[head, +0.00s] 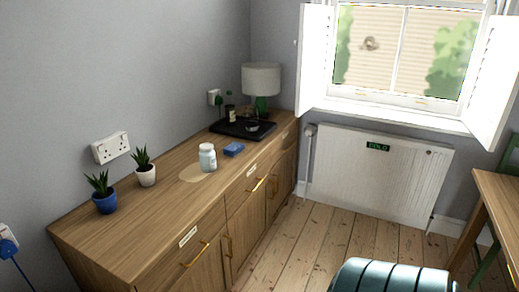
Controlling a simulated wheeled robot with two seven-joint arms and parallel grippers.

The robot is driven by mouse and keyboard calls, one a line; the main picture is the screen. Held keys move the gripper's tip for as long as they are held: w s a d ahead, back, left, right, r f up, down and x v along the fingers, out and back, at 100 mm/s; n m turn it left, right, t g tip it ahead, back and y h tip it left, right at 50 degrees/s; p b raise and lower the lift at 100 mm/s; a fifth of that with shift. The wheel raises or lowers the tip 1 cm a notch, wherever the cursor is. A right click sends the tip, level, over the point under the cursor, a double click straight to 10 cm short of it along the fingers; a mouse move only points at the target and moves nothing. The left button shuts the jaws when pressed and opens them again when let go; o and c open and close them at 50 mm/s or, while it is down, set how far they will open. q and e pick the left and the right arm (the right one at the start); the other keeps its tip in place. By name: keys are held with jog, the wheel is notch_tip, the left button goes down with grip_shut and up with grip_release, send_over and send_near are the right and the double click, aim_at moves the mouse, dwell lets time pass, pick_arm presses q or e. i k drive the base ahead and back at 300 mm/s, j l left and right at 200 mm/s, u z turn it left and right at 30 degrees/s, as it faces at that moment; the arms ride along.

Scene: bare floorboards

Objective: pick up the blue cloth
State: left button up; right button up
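The blue cloth (234,149) is a small folded blue block on the top of the wooden sideboard (150,226), near its front edge. It lies just right of a white jar (208,157) and in front of a black tray (241,128). It appears apart from both. Neither my left nor my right gripper is in view.
A blue pot plant (104,203) and a white pot plant (146,175) stand at the sideboard's near left. A lamp (262,80) stands at its far end. A wooden table (500,195) is at right. A ribbed blue-grey object (390,277) is at the bottom. Bare floorboards lie between.

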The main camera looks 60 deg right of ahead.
aim_at(235, 148)
jog(key=z, duration=1.6)
